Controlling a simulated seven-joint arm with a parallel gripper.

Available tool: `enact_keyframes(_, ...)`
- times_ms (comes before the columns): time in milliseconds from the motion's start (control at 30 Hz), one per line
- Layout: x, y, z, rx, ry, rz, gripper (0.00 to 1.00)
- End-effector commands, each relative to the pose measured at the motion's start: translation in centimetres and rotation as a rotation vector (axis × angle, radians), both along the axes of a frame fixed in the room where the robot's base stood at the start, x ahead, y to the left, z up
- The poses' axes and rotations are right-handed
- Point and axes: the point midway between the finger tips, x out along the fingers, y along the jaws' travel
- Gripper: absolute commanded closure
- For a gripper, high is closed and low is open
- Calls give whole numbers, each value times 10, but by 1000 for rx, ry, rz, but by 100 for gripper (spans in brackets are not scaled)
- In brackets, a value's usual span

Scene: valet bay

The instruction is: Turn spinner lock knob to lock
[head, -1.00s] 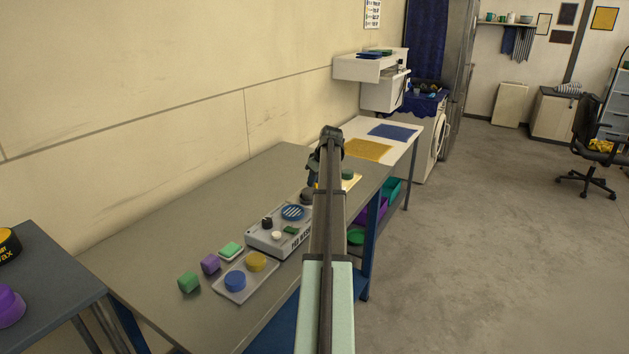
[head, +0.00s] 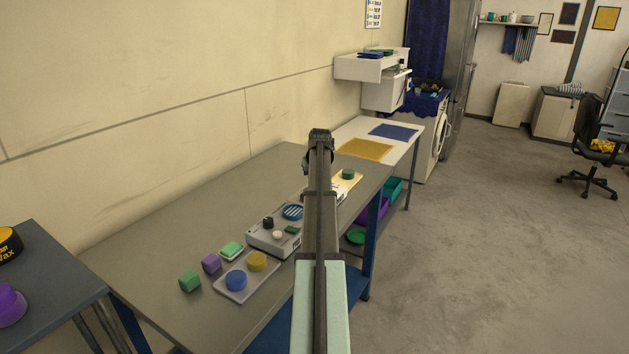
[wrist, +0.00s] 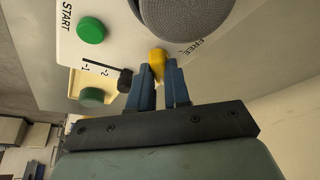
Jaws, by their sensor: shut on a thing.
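The lock knob (wrist: 157,59) is yellow and sits on a cream panel (wrist: 66,45) near a "FREE" label, beside a large grey round part (wrist: 188,8). In the wrist view the two blue fingers of my gripper (wrist: 159,71) are closed around the knob, one on each side. Its pointing direction is partly hidden by the fingers. In the head view my arm hides the knob, the gripper and part of the grey-white machine (head: 262,240).
A green START button (wrist: 91,30) and a black knob (wrist: 125,80) are close to the fingers. On the bench (head: 190,235) stand a tray (head: 235,293) with blue and yellow pucks, green and purple blocks, and a cream tray (head: 352,184) with a green puck.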

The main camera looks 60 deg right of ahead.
Motion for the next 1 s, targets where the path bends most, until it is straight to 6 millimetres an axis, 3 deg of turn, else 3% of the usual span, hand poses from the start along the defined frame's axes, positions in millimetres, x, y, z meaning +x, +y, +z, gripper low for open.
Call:
enact_keyframes(367,1,-1,1,-2,-3,-7,100)
enact_keyframes(400,1,-1,1,-2,-3,-7,82)
enact_keyframes(667,1,-1,0,-1,-1,-5,57)
enact_keyframes(1000,-1,1,5,-1,0,-4,57)
